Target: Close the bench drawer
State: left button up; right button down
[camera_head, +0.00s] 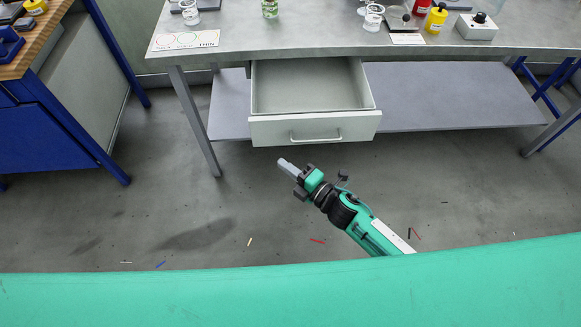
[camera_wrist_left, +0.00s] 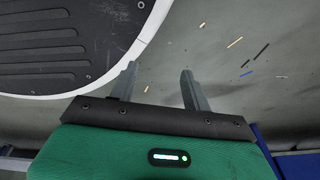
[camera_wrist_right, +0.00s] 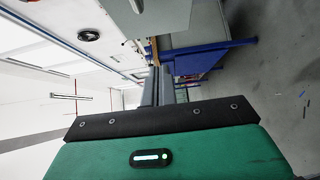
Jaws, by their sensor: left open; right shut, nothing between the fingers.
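The bench drawer (camera_head: 315,130) is pulled out from under the grey bench, and its tray is empty. Its pale front carries a bar handle (camera_head: 316,138). My right gripper (camera_head: 281,162) is shut and empty, just in front of and below the drawer front in the head view, apart from it in the picture. Its closed fingers also show in the right wrist view (camera_wrist_right: 156,72). My left gripper (camera_wrist_left: 159,72) is open and empty in the left wrist view, over the floor beside a dark ribbed plate with a white rim. It is not seen in the head view.
The grey bench top (camera_head: 290,38) holds bottles, jars and a control box (camera_head: 476,27). A lower shelf (camera_head: 450,95) and a bench leg (camera_head: 196,125) flank the drawer. A blue-framed workbench (camera_head: 50,125) stands left. The floor in front is open, with small scattered scraps.

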aim_at(260, 135)
jog(key=w+a, duration=0.1)
jog(key=w, duration=0.1)
jog(key=w+a, duration=0.2)
jog(key=w, duration=0.1)
jog(key=w+a+p, duration=0.1)
jog(key=w, duration=0.1)
jog(key=shift+w+a, duration=0.15)
jog(key=shift+w, duration=0.15)
pick_arm(q)
jog(key=shift+s+a+f, duration=0.25)
jog(key=shift+s+f, duration=0.1)
jog(key=shift+s, duration=0.3)
jog(key=shift+s+a+f, duration=0.25)
jog(key=shift+s+f, duration=0.05)
jog(key=shift+s, duration=0.35)
pick_arm(e)
jog(key=shift+w, duration=0.4)
jog(key=shift+w, duration=0.1)
